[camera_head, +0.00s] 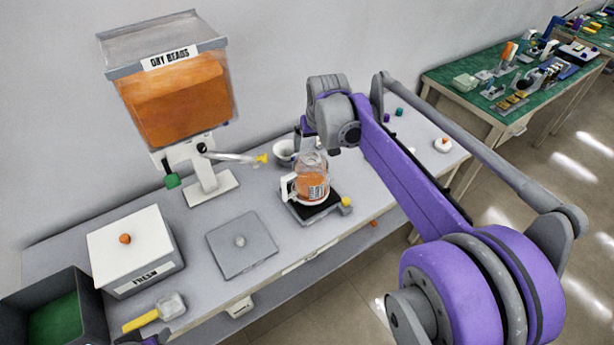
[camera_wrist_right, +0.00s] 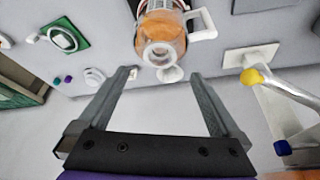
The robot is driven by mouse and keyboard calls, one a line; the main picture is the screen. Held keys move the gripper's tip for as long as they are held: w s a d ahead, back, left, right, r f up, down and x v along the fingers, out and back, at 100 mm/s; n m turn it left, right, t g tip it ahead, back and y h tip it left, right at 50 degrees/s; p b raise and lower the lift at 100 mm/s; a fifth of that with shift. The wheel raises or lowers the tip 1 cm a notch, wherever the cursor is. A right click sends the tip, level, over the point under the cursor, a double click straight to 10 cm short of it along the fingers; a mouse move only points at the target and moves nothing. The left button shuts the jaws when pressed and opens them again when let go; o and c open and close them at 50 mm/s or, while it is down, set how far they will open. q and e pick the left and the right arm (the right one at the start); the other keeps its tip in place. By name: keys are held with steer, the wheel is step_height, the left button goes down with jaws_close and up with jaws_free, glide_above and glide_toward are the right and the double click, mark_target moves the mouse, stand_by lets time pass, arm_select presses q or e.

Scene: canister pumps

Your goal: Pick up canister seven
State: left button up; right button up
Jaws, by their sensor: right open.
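A clear canister (camera_head: 312,183) with orange contents, a white handle and a barcode label stands on a black-topped scale (camera_head: 317,213). I cannot read a number on it. In the right wrist view the canister (camera_wrist_right: 160,30) lies just beyond the fingertips, roughly between them, with its handle to the right. My right gripper (camera_wrist_right: 162,76) is open and empty, its two fingers spread wide. In the head view my right gripper (camera_head: 312,132) hangs above and behind the canister, its fingers mostly hidden.
A dispenser of orange dry beads (camera_head: 175,95) with a yellow-tipped spout stands left of the canister. A white bowl (camera_head: 284,150) sits behind it. A grey plate (camera_head: 241,243), a white box marked fresh (camera_head: 137,250) and a yellow-handled scoop (camera_head: 155,312) are at the left.

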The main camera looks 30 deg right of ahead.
mark_target(310, 160)
steer(key=x, duration=0.8)
steer(key=shift+s, duration=0.1)
steer(key=shift+r, duration=0.1)
steer(key=shift+c, duration=0.3)
jaws_close()
